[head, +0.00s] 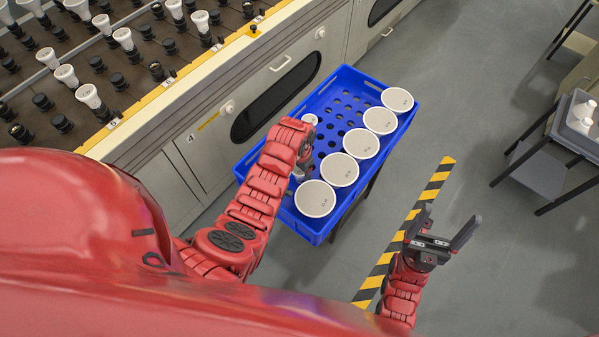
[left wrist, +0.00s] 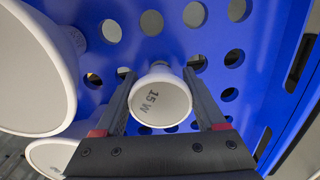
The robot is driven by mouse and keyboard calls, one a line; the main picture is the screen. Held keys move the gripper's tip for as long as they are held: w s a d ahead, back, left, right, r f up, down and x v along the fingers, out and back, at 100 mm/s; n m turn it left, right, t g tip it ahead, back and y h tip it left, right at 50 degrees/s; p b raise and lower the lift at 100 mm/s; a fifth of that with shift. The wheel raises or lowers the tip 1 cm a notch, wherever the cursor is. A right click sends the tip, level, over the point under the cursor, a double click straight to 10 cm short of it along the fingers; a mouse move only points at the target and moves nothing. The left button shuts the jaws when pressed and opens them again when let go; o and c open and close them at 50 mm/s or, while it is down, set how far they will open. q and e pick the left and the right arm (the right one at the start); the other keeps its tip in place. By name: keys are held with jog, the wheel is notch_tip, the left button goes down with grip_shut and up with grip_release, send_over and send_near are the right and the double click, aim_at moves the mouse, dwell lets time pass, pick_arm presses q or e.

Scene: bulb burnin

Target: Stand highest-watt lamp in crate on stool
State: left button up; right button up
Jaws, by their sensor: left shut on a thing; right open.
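A blue crate (head: 345,82) with round holes in its floor stands on dark legs beside the bench. Several large white lamps with round faces, such as this one (head: 315,198), stand along its right side. Their markings are too small to read in the head view. My left gripper (left wrist: 162,98) is over the crate, shut on a small white lamp (left wrist: 160,99) marked "15 W", its face towards the wrist camera. I cannot tell whether its base sits in a hole. My right gripper (head: 450,224) is open and empty, right of the crate above the floor.
A bench rack (head: 75,40) at the upper left holds several white lamps and black sockets. A grey cart (head: 540,165) with a tray stands at the right. Black-yellow tape (head: 436,180) marks the floor, which is otherwise mostly clear.

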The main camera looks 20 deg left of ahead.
pick_arm(q)
jog(key=shift+f+b, duration=0.5)
jog(key=shift+f, duration=0.35)
jog(key=o, duration=1.3)
jog(key=shift+o, duration=0.2)
jog(key=shift+r, duration=0.15)
notch_tip(320, 180, up, 9)
jog(key=shift+w+r, duration=0.1)
jog(key=shift+r, duration=0.05)
notch_tip(320, 180, up, 8)
jog(key=p, duration=0.7)
